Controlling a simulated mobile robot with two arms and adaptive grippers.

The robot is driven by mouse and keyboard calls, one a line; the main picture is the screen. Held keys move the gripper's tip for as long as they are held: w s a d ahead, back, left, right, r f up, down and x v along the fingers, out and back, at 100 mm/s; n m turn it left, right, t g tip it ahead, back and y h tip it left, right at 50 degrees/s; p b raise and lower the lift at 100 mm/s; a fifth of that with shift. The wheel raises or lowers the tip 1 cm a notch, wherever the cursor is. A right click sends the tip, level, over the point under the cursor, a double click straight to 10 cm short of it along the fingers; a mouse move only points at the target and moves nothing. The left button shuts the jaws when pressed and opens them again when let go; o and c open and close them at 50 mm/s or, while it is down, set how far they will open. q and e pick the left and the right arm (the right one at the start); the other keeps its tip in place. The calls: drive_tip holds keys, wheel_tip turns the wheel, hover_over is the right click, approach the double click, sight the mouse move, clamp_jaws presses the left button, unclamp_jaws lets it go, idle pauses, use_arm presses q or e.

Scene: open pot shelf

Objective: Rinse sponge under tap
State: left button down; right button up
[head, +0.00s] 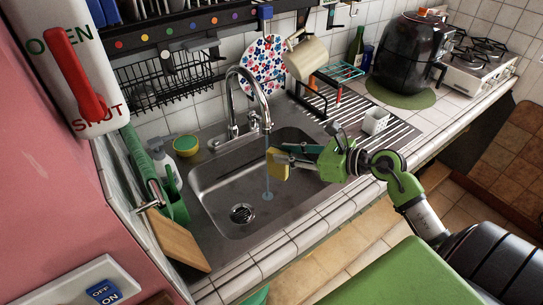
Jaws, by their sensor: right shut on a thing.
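My right gripper (288,156) reaches in from the right over the sink (217,183). It is shut on a yellow sponge (277,165), held above the basin's right part. The curved metal tap (246,75) stands at the back of the sink. A thin stream of water (268,165) falls from its spout into the basin, close beside or against the sponge; I cannot tell if it touches. My left gripper is not in view.
A round green-and-yellow item (186,145) and a spray bottle (163,165) stand left of the sink. A wooden board (178,240) leans at its front left. A ridged drainer (375,140) with a small white holder (375,121) is on the right. A dark pot (405,55) stands behind.

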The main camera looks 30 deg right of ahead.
drive_tip(key=s, duration=0.4)
drive_tip(key=shift+s+d, duration=0.25)
drive_tip(key=shift+s, duration=0.05)
idle(1.2)
drive_tip(key=s+r+p, duration=0.2)
drive_tip(key=s+r, duration=0.2)
drive_tip(key=s, duration=0.1)
drive_tip(key=shift+d, duration=0.2)
idle(0.6)
